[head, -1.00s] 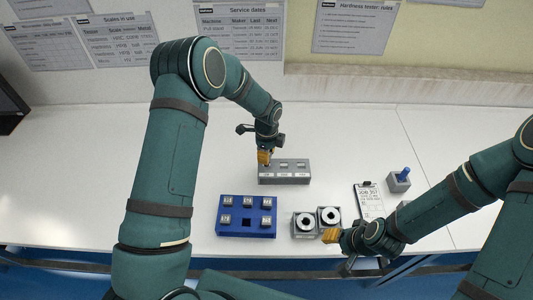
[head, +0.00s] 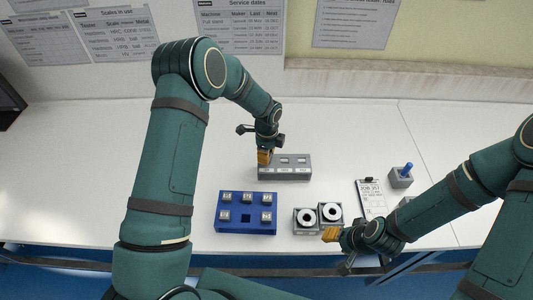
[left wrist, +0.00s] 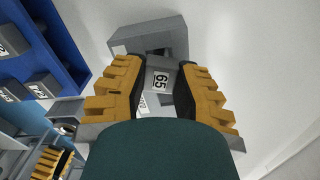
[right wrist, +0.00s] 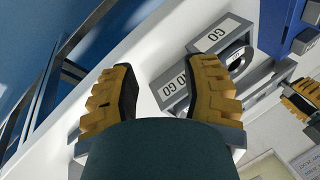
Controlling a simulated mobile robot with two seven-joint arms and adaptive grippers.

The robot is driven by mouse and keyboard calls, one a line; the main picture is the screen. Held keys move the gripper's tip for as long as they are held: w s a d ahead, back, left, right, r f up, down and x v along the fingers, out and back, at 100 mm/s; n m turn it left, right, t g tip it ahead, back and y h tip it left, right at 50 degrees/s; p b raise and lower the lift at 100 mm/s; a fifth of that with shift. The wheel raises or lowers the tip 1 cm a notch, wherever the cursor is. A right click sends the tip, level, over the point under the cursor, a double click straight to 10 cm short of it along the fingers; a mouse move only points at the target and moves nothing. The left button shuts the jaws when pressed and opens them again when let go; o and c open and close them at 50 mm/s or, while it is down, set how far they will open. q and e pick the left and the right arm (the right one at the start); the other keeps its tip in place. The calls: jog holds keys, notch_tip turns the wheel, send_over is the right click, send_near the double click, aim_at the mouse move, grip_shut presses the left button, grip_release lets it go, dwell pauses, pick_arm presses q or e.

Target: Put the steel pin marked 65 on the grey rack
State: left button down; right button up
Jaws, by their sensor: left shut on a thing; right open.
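The steel pin marked 65 (left wrist: 161,78) is between the fingers of my left gripper (left wrist: 158,90) in the left wrist view, its label facing the camera. In the head view my left gripper (head: 265,157) is at the left end of the grey rack (head: 290,176). The rack also shows behind the pin in the left wrist view (left wrist: 170,34). Whether the pin touches the rack or sits in a slot is hidden by the fingers. My right gripper (head: 331,235) is open and empty near the front edge; it also shows in the right wrist view (right wrist: 163,95).
A blue block (head: 232,232) holds several marked steel pins and has one empty square hole. Two grey blocks with round rings (head: 306,231) stand right of it. A clipboard (head: 371,205) and a grey holder with a blue peg (head: 401,180) are further right. The table behind is clear.

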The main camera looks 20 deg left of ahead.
pick_arm(q)
jog(key=shift+f+b, duration=0.5)
jog(key=shift+f, duration=0.25)
pick_arm(e)
jog(key=shift+f, duration=0.55)
pick_arm(q)
jog(key=c, duration=0.7)
grip_release()
jog(key=shift+c, duration=0.2)
notch_tip(320, 180, up, 12)
jog(key=shift+w, duration=0.15)
